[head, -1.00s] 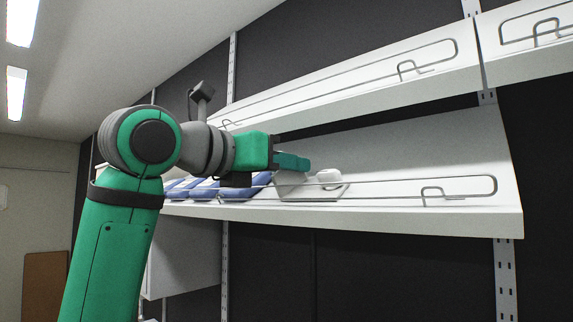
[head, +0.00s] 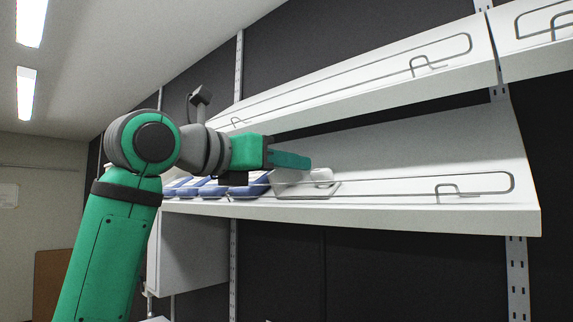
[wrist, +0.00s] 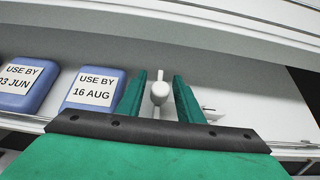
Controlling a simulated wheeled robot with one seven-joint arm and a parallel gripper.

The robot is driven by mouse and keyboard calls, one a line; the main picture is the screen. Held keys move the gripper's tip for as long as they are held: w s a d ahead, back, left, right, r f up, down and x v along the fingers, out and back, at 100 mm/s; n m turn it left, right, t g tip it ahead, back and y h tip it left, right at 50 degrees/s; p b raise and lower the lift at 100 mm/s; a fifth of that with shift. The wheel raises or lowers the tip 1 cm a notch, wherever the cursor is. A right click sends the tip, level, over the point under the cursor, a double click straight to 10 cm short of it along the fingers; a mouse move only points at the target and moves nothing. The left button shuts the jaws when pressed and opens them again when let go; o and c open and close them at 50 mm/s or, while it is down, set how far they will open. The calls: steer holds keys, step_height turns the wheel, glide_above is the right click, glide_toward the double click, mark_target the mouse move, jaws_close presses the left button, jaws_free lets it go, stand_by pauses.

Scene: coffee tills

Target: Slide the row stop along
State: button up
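The row stop (head: 323,186) is a pale plate with a white knob, standing on the middle shelf at the right end of a row of blue packs. In the wrist view its round knob (wrist: 160,93) sits between the two green fingers of my gripper (wrist: 160,98). Gaps show on both sides of the knob, so the fingers are open around it. In the head view my gripper (head: 300,161) reaches over the shelf, and its fingers hide part of the stop. The nearest blue pack (wrist: 95,88) reads "USE BY 16 AUG", left of the fingers.
Another pack (wrist: 28,82), reading "03 JUN", stands further left. A wire guard (head: 475,193) runs along the front of the shelf (head: 440,221). An upper shelf (head: 380,82) hangs above. The shelf right of the stop is bare.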

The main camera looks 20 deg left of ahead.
steer(key=v, duration=1)
steer(key=shift+s+a, duration=0.15)
steer(key=shift+s, duration=0.2)
